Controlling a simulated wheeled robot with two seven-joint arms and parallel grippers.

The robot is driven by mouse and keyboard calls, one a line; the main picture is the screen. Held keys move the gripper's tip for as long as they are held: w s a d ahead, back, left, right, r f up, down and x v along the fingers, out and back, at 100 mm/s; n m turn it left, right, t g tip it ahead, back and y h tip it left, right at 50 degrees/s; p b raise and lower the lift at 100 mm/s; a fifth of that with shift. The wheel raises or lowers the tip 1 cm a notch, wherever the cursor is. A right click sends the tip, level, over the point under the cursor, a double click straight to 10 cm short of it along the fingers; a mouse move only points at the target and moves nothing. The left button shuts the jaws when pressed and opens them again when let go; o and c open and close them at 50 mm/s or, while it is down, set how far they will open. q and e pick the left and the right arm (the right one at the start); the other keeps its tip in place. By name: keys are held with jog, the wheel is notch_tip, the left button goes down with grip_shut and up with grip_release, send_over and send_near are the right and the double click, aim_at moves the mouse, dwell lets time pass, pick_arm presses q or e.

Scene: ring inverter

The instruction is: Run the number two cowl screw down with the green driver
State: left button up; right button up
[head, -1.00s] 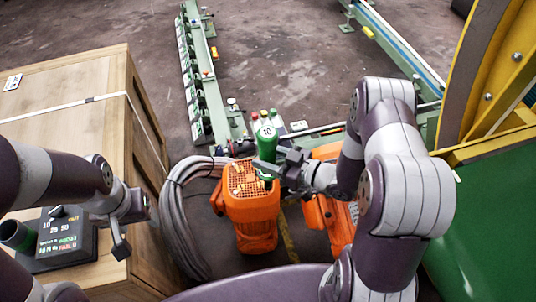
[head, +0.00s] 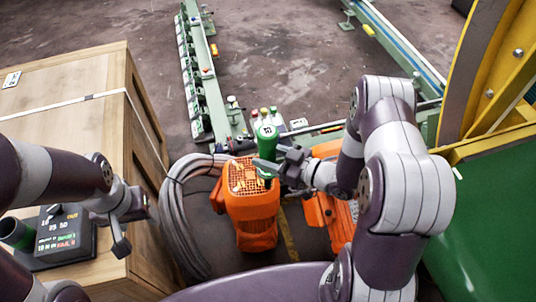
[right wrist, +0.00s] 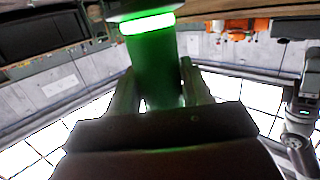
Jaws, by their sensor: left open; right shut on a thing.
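The green driver (head: 267,144) stands upright over the orange motor cowl (head: 250,182) in the head view. My right gripper (head: 270,166) is shut around the driver's body. In the right wrist view the driver (right wrist: 158,70) rises between the two fingers, with a bright lit ring near its top. The driver's lower end and the screw under it are hidden by the gripper, so I cannot tell whether they touch.
Grey coiled hose (head: 178,215) lies between crate and cowl. A second orange unit (head: 328,215) stands right of the cowl. A green panel (head: 490,220) bounds the right.

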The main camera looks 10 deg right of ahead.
jog(key=shift+f+b, duration=0.35)
jog(key=shift+f, duration=0.1)
dwell(0.3)
jog(key=shift+f, duration=0.2)
dwell(1.6)
